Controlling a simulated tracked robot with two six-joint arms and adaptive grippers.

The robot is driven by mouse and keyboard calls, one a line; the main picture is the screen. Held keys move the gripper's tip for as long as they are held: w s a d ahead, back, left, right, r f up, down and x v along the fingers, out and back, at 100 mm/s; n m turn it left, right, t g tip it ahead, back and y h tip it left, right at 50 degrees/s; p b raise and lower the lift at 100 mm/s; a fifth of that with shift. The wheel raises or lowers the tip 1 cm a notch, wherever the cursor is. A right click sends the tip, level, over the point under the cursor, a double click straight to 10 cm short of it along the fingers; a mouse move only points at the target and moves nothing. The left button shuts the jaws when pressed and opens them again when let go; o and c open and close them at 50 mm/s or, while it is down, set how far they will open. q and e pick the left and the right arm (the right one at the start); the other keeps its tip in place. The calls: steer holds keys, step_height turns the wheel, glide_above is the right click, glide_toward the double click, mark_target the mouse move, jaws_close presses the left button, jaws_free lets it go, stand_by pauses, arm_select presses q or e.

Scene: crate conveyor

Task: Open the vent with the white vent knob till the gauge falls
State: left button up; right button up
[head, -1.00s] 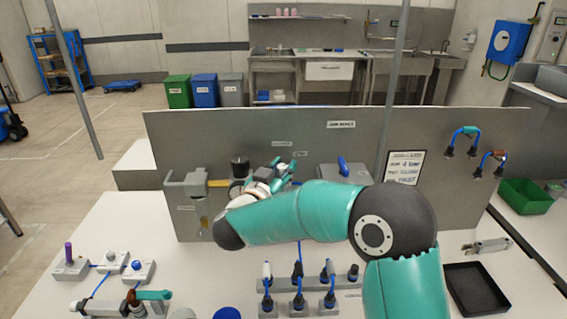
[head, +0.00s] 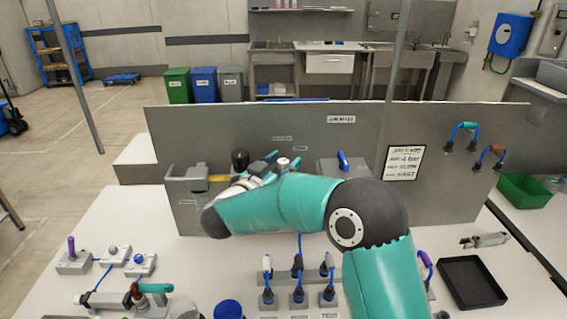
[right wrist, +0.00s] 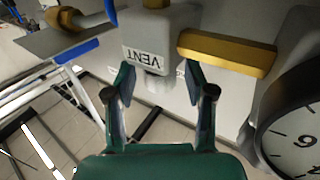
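In the right wrist view a pale block labelled VENT (right wrist: 150,42) stands ahead, with the white vent knob (right wrist: 160,86) below its label. My right gripper (right wrist: 158,80) is open, its two fingertips on either side of the knob with a small gap showing at each side. The gauge (right wrist: 297,125) is cut off at the right edge; a 6 shows on its dial, but no needle. In the head view my right gripper (head: 279,162) is close to the grey panel, partly behind my own forearm, which hides most of the vent. My left gripper is not in view.
A brass bar (right wrist: 228,53) runs right from the vent block. The upright grey panel (head: 420,150) closes off the back of the white table (head: 210,270). Plugs with blue hoses (head: 298,285) stand in front, and a black tray (head: 470,283) lies to the right.

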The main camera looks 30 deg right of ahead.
steer(key=v, duration=1.2)
stand_by(0.3)
steer(key=s+d+n+t+y+b, duration=0.3)
steer(key=s+n+t+y+b, duration=0.2)
steer(key=s+n+t+y, duration=0.4)
steer(key=shift+m+g+h, duration=0.4)
steer(key=shift+m+h, duration=0.3)
steer(key=shift+m, duration=0.2)
steer(key=p+x, duration=0.3)
steer(key=x, duration=1.2)
steer(key=shift+d, duration=0.1)
